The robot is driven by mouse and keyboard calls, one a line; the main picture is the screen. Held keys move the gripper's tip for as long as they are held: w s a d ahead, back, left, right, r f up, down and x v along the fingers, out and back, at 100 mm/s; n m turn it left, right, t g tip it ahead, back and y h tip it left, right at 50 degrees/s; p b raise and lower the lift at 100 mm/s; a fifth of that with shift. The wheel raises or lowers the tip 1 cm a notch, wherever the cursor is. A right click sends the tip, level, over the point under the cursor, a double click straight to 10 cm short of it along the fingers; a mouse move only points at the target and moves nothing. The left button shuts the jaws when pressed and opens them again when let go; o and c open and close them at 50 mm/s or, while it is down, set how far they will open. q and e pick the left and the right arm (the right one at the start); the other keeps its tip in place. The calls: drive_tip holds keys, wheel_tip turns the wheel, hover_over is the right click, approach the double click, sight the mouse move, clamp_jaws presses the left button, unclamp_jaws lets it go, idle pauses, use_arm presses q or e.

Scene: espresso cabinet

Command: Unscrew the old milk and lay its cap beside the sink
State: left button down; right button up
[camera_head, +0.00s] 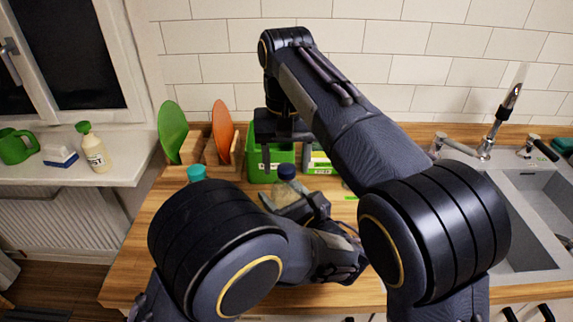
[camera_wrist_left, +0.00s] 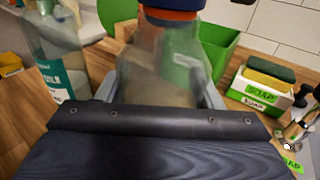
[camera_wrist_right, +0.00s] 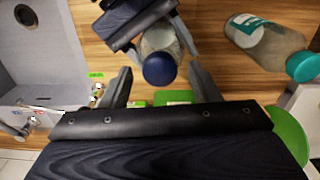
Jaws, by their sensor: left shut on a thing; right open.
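A translucent milk bottle (camera_wrist_left: 160,75) with a dark blue cap (camera_head: 287,172) and an orange ring under it stands upright over the counter. My left gripper (camera_head: 298,207) is shut on its body, one finger on each side in the left wrist view. The cap is on the bottle. My right gripper (camera_head: 283,141) is open above it, pointing down. In the right wrist view the blue cap (camera_wrist_right: 159,69) lies between and beyond its parted fingers; contact cannot be told. The sink (camera_head: 535,210) is at the right, and a grey basin (camera_wrist_right: 40,65) shows left in the right wrist view.
A teal-capped bottle (camera_wrist_right: 268,45) stands close to the held one. Behind are a green bin (camera_head: 262,168), a soap box with sponge (camera_wrist_left: 262,88), and a wooden rack with green (camera_head: 172,130) and orange (camera_head: 222,130) boards. The tap (camera_head: 500,115) rises behind the sink. My right arm hides counter beside the sink.

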sight(286, 167)
drive_tip(key=shift+r, duration=1.6)
drive_tip(key=shift+c, duration=0.6)
drive_tip(key=shift+r+m, duration=0.4)
drive_tip(key=shift+r, duration=1)
drive_tip(key=shift+f, duration=3.8)
drive_tip(key=c, duration=1)
drive_tip(key=shift+o, duration=0.2)
drive_tip(key=shift+n, duration=0.3)
drive_tip(key=shift+r, duration=0.15)
